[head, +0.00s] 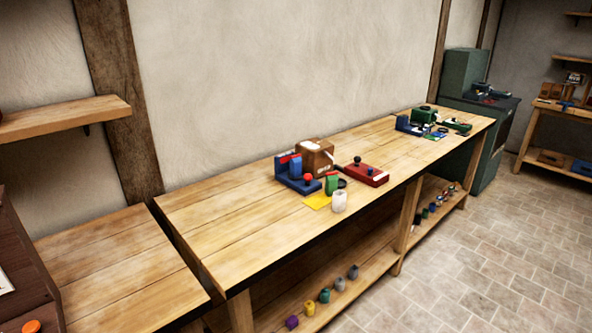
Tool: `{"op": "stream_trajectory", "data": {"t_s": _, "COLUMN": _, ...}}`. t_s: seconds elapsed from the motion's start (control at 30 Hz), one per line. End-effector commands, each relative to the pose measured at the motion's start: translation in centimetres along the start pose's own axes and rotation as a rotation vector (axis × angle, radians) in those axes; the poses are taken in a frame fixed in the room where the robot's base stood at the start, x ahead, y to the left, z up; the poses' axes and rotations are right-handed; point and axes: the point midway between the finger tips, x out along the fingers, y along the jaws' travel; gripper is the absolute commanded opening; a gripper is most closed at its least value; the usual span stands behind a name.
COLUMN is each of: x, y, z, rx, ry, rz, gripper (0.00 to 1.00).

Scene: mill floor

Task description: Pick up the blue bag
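No thing is clearly a blue bag. Small rounded coloured items stand in a row on the lower shelf (262,318), among them a teal one (324,296), a purple one (292,322) and a yellow one (309,308). Several smaller dark or coloured items (432,207) stand on the shelf's far part, too small to tell apart. On the bench top, a blue blocky holder (297,183) stands beside a brown box (317,157). My gripper is not in view.
The long wooden bench (225,210) runs along the wall, its near part bare. A green cabinet (482,135) stands at the far end. The tiled floor (500,240) at right is clear.

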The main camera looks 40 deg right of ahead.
Motion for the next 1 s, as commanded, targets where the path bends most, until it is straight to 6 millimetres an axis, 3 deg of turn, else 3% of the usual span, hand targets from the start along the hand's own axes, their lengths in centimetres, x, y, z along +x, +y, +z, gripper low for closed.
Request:
{"op": "stream_trajectory", "data": {"t_s": 0.07, "x": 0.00, "y": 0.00, "z": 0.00, "rx": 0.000, "ry": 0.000, "rz": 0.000, "gripper": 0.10}}
{"op": "stream_trajectory", "data": {"t_s": 0.67, "x": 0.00, "y": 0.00, "z": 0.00, "rx": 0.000, "ry": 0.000, "rz": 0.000, "gripper": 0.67}}
{"op": "stream_trajectory", "data": {"t_s": 1.0, "x": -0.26, "y": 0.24, "z": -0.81, "rx": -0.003, "ry": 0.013, "rz": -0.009, "gripper": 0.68}}
